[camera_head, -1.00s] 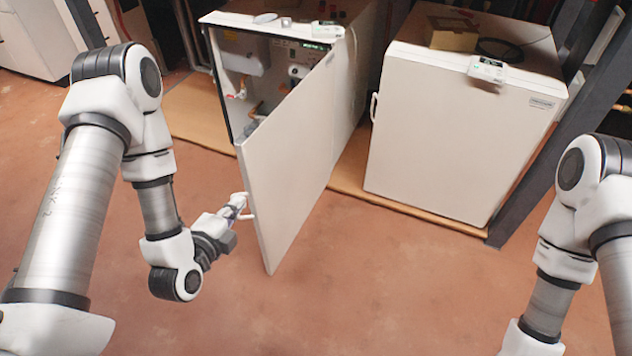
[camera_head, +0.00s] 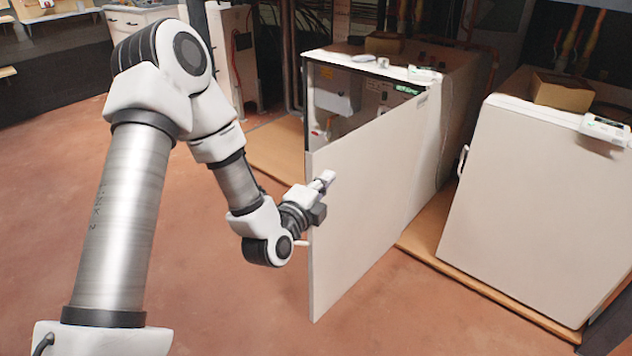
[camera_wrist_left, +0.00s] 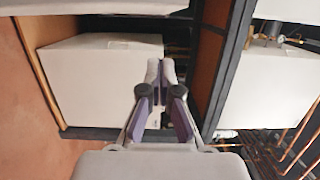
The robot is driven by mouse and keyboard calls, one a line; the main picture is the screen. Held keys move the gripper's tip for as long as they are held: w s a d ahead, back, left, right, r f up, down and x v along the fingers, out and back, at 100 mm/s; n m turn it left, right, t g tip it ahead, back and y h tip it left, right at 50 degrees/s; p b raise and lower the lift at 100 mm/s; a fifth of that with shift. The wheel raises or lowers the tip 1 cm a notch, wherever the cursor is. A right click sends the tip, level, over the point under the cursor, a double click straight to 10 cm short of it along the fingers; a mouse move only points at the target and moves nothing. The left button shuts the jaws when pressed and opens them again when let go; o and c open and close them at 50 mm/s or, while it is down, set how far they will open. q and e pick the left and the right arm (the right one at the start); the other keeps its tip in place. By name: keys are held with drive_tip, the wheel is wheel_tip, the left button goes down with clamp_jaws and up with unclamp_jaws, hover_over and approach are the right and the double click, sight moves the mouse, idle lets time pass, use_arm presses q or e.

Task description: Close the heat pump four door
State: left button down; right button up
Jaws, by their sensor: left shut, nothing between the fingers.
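The heat pump door (camera_head: 375,180) is a flat white panel standing ajar, hinged at the right side of its cabinet. Its free edge points toward me at the left, where a small white handle (camera_head: 302,243) partly shows. The cabinet (camera_head: 455,105) behind it shows part of its interior (camera_head: 335,90) through the gap. My left gripper (camera_head: 328,178) is shut and empty, overlapping the door's upper free corner in the head view; contact cannot be told. In the left wrist view its closed fingers (camera_wrist_left: 160,75) point ahead. My right gripper is out of view.
A second white heat pump (camera_head: 545,190) with a shut front stands at the right, a brown box (camera_head: 562,92) on top. Tan boards (camera_head: 480,290) lie under the cabinets. The reddish floor (camera_head: 230,310) before the door is clear.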

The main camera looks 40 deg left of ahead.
sight(315, 168)
use_arm(q)
drive_tip(key=a, duration=0.1)
drive_tip(key=w+a, duration=0.2)
drive_tip(key=a, duration=0.1)
drive_tip(key=shift+a, duration=0.1)
drive_tip(key=shift+w+r, duration=0.1)
drive_tip(key=shift+a, duration=0.15)
